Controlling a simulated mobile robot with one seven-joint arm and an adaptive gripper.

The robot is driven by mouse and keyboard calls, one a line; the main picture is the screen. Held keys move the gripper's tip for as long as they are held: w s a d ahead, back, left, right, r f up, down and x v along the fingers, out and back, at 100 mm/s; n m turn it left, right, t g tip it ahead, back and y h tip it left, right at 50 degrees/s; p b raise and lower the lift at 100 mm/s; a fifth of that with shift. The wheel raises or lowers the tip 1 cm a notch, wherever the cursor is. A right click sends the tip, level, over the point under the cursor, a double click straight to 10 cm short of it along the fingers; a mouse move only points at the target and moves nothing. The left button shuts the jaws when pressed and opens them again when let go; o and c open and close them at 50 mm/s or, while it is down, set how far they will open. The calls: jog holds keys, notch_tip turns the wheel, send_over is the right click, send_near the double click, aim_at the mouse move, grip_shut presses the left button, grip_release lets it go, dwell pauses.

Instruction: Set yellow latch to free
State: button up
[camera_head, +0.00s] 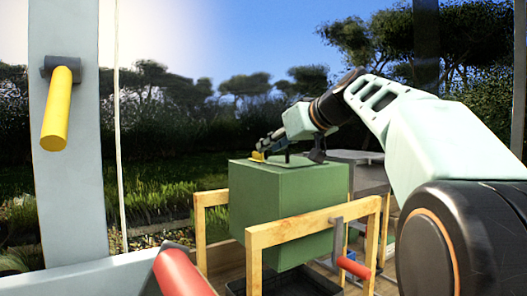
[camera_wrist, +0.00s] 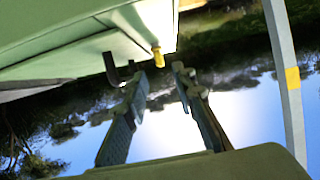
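A small yellow piece (camera_head: 258,156), which looks like the yellow latch, sits at the top left edge of a green box (camera_head: 285,205). In the wrist view the yellow piece (camera_wrist: 157,57) sticks out from the box edge, just beyond my fingertips. My gripper (camera_wrist: 160,84) is open, with a clear gap between its fingers and nothing held. In the head view my gripper (camera_head: 268,146) is low over the box top, close to the yellow piece; whether they touch cannot be told. The latch's mount and setting are too small to read.
A larger yellow handle (camera_head: 57,108) hangs from a grey post at left. Wooden rails (camera_head: 300,222) frame the green box. Red handles show at the bottom (camera_head: 180,272) and right (camera_head: 353,267). A dark hook (camera_wrist: 111,70) is beside my finger in the wrist view.

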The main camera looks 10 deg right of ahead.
jog(key=v, duration=0.7)
